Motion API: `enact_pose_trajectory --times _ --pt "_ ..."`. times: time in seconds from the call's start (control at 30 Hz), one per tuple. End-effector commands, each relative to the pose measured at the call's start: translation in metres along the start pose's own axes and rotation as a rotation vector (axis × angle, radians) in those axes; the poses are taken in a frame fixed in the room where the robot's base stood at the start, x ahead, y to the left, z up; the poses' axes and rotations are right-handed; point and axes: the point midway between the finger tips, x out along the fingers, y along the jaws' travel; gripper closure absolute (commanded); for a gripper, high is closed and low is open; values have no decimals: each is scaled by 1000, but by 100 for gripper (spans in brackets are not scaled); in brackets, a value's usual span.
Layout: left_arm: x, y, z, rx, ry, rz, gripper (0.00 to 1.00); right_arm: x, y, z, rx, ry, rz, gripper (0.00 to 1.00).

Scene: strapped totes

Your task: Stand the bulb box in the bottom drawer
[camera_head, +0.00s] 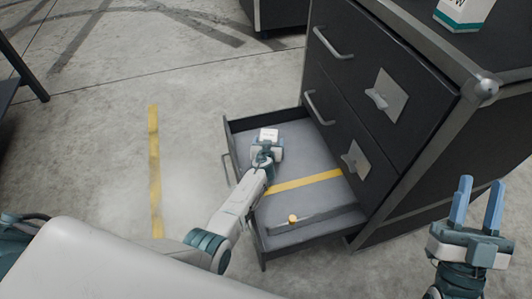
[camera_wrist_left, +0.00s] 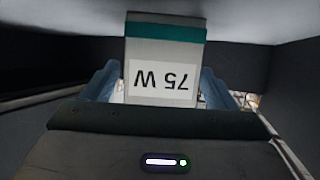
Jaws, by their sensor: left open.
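The bulb box (camera_wrist_left: 165,35) is white with a teal band and a "75 W" label, which reads upside down in the left wrist view. In the head view its pale top (camera_head: 269,134) shows inside the pulled-out bottom drawer (camera_head: 305,237), toward the far side. My left gripper (camera_head: 266,150) reaches down into the drawer. Its fingers are open, one on each side of the box; its wrist hides the box's lower part, so I cannot see its base. My right gripper (camera_head: 478,203) is open and empty, to the right of the drawer.
The dark cabinet (camera_head: 420,170) has closed drawers above. Another white and teal box (camera_head: 464,12) stands on its top. A yellow strip (camera_head: 305,181) crosses the drawer floor. A small orange-yellow knob (camera_head: 292,219) sits by a bar near the drawer's near side. Open floor lies left.

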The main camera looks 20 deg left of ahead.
Motion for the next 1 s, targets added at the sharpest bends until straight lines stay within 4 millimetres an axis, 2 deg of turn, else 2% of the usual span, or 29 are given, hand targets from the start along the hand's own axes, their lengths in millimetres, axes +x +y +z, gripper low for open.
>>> enact_pose_trajectory --times 0.27,0.5,0.8,1.0 --pt "-24 0 -2 0 0 0 20 -25 -1 53 45 -356 18 64" --pt "-46 0 -2 1 -1 -1 20 -64 -6 93 88 -660 25 64" --pt "-78 0 -1 0 -2 -1 20 -130 -16 125 143 -1029 24 64" --pt "-96 0 -1 1 -1 -1 20 -168 -23 132 174 -1215 19 64"
